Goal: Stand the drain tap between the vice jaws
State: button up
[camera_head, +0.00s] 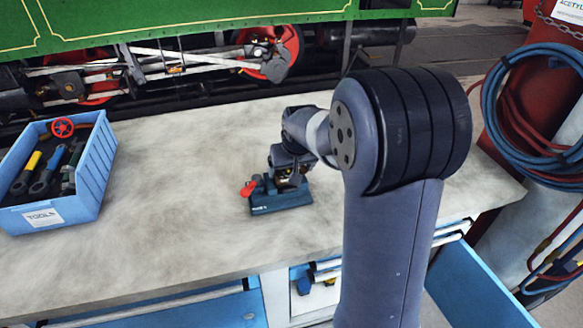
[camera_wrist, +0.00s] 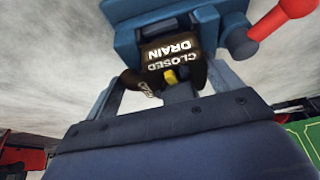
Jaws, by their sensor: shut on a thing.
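The drain tap (camera_wrist: 178,50) is dark, with white lettering that reads DRAIN and CLOSED and a small yellow part. My gripper (camera_wrist: 168,80) is shut on it; in the head view my gripper (camera_head: 290,172) is directly over the vice. The vice (camera_head: 282,205) is dark teal with a red handle (camera_head: 248,188) and sits on the bench. In the wrist view the vice (camera_wrist: 130,12) is just beyond the tap, its red handle at upper right. The tap's lower end and the jaw gap are hidden, so I cannot tell whether the tap is between the jaws.
A blue tools box (camera_head: 92,185) with several tools and a red wheel stands at the bench's left. The bench top (camera_head: 190,150) around the vice is clear. Open blue drawers (camera_head: 480,290) project below the front edge. A hose coil (camera_head: 500,110) hangs at right.

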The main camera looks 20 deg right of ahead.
jog(key=shift+s+f, duration=0.1)
jog(key=shift+f, duration=0.1)
jog(key=o, duration=1.2)
jog(key=shift+r+p, duration=2.65)
jog(key=shift+r, duration=0.95)
jog(key=shift+f, duration=0.1)
notch_tip(320, 180, down, 7)
jog(key=b, duration=0.5)
